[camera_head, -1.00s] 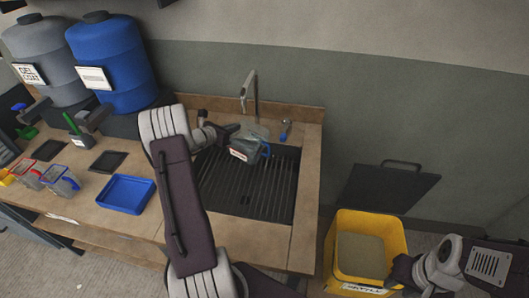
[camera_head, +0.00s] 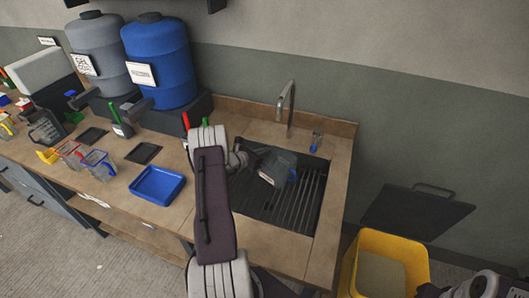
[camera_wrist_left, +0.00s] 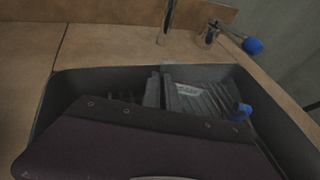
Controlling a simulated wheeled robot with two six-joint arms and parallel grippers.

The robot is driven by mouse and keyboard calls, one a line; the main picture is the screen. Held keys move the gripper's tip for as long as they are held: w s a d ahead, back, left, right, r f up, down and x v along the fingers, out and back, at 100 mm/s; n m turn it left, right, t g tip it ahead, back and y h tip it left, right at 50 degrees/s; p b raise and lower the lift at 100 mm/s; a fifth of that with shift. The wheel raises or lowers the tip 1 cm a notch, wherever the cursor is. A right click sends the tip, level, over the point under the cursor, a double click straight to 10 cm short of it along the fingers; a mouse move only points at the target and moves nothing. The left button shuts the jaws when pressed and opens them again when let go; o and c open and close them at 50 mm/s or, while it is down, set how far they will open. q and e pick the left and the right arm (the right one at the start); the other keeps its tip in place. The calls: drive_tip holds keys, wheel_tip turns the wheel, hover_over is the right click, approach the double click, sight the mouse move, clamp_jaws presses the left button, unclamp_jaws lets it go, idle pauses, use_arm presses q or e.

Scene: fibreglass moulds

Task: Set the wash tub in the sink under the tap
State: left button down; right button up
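The wash tub (camera_head: 278,168), a small grey see-through vessel with a label and a blue handle, is tilted inside the dark sink (camera_head: 318,205). The tap (camera_head: 287,105) stands behind it on the back rim. My left gripper (camera_head: 258,158) reaches in from the left and appears shut on the tub's near left side; the fingertips are partly hidden. The left wrist view shows the tub (camera_wrist_left: 200,100) against the fingers, with the sink walls around it. Only part of my right arm shows at the lower right; its gripper is out of view.
A blue tray (camera_head: 158,184) lies on the counter left of the sink. Several jugs stand farther left. Grey and blue drums (camera_head: 157,65) stand at the back. A yellow bin (camera_head: 385,250) is right of the counter.

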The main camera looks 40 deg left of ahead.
use_arm(q)
drive_tip(key=shift+f, duration=0.1)
drive_tip(key=c, duration=1.6)
unclamp_jaws()
drive_tip(key=shift+c, duration=0.2)
